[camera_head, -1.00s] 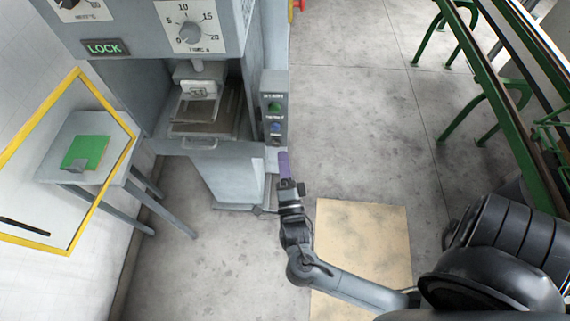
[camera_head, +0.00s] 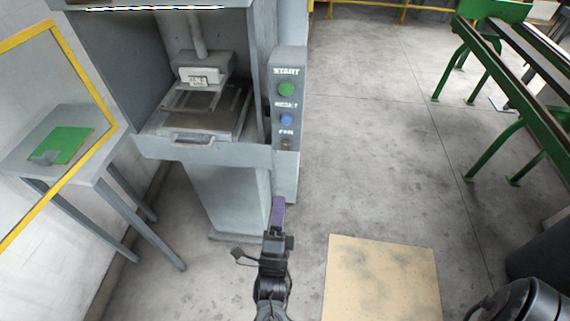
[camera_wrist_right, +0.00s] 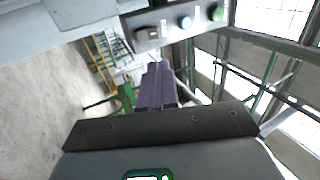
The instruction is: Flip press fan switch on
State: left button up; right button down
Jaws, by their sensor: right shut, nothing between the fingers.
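The press (camera_head: 220,149) stands at the upper middle of the head view. Its control panel (camera_head: 289,65) on the right side has a green START button (camera_head: 286,89), a blue button (camera_head: 286,119) and, at the bottom, a small dark fan switch (camera_head: 286,143) under a label. The switch's position is too small to tell. The panel also shows at the top of the right wrist view, with the fan switch (camera_wrist_right: 153,33) at its left. My right gripper (camera_head: 277,203), with purple fingers, is shut and empty, below and apart from the panel. My left gripper is not in view.
A grey side table (camera_head: 35,153) with a green pad (camera_head: 60,146) stands at left behind a yellow-edged frame (camera_head: 112,121). A tan board (camera_head: 382,285) lies on the floor at right. A green-framed conveyor (camera_head: 480,110) is at far right.

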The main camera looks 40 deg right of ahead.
jog(key=shift+f, duration=0.25)
jog(key=shift+w, duration=0.1)
jog(key=p, duration=0.4)
send_near(285, 143)
jog(key=shift+x, duration=3.4)
jog(key=shift+r, duration=0.15)
